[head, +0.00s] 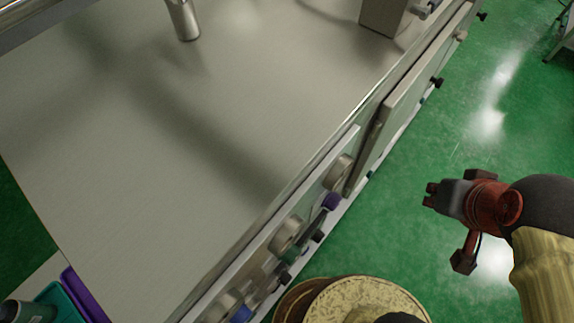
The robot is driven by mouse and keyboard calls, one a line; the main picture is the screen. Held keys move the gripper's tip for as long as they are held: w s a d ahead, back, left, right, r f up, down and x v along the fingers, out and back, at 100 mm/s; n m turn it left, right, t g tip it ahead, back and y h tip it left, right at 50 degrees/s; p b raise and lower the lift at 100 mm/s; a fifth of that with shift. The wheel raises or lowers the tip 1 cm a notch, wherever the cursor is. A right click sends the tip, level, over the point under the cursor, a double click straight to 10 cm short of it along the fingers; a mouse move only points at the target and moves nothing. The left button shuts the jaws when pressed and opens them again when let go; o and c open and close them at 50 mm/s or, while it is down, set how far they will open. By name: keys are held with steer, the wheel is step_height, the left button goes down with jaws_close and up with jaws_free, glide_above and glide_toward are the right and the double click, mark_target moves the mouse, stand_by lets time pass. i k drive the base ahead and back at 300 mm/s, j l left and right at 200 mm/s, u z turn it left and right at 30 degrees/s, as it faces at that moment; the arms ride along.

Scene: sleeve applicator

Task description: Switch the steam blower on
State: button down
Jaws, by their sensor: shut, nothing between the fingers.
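The front panel (268,262) of a steel machine runs diagonally along its near edge. It carries round grey gauge-like parts (286,234) and small knobs, among them a purple knob (331,201), a green knob (288,255) and a blue knob (241,314). I cannot tell which control belongs to the steam blower, or whether it is on. My gripper (431,194), dark with a red body, is at the right above the green floor. It is shut and empty, apart from the panel and to its right.
The wide steel top (150,150) is mostly bare. A metal cylinder (184,20) and a grey box (383,14) stand at its far side. A hinged-looking panel (408,100) with black knobs continues along the front. Teal and purple bins (72,290) are at lower left.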

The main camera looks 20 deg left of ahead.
mark_target(286, 277)
steer(key=k+l+u, duration=0.15)
steer(key=u, duration=0.15)
steer(key=k+l+u, duration=0.1)
steer(key=k+u, duration=0.2)
steer(key=u, duration=1.15)
steer(key=i+l, duration=0.05)
